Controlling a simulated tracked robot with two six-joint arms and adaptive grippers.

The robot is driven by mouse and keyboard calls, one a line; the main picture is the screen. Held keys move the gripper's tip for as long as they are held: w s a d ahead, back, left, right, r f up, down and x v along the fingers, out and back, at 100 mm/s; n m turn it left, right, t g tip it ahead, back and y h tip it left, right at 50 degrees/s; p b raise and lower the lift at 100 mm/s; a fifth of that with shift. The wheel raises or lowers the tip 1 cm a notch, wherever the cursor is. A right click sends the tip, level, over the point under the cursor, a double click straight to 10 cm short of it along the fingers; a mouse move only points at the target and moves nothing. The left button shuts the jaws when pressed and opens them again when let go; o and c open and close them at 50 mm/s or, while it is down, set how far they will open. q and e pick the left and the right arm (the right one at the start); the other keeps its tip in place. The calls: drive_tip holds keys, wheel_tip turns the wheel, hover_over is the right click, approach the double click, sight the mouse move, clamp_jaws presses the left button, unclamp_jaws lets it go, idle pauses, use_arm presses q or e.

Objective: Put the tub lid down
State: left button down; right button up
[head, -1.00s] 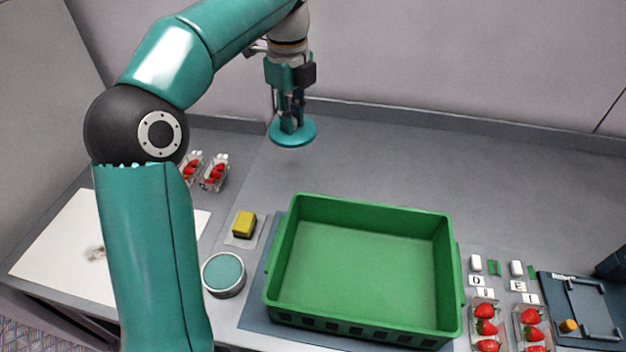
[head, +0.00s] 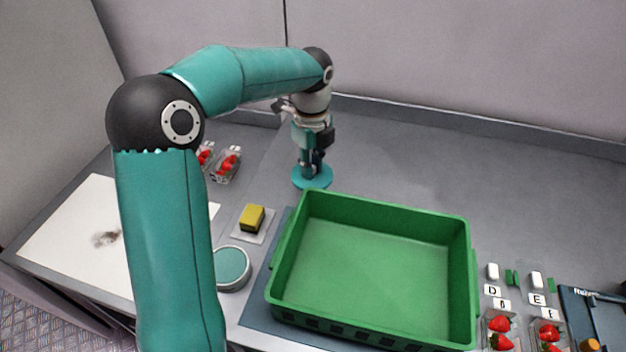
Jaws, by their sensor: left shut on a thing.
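The tub lid (head: 313,178) is a round teal disc with a raised grip in its middle. My left gripper (head: 312,165) points down and is shut on that grip. The lid is level, behind the back left corner of the green crate. I cannot tell whether it touches the counter or hangs just above it. A round tub (head: 232,268) with teal contents and a pale rim stands left of the crate, partly hidden by my left arm. My right gripper is out of view.
The empty green crate (head: 372,206) stands on a dark mat. A yellow sponge (head: 252,217) lies on a pale pad left of it. Punnets of strawberries (head: 228,164) stand at the back left, more (head: 500,333) at the front right. The counter behind the crate (head: 430,160) is clear.

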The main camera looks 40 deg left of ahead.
sight(312, 180)
use_arm(q)
drive_tip(key=shift+f, duration=2.2)
drive_tip(key=shift+f, duration=0.15)
drive_tip(key=c, duration=1.1)
unclamp_jaws()
wheel_tip(312, 180, up, 12)
drive_tip(key=shift+f+p, duration=0.1)
drive_tip(key=shift+p, duration=0.3)
drive_tip(key=shift+r, duration=0.3)
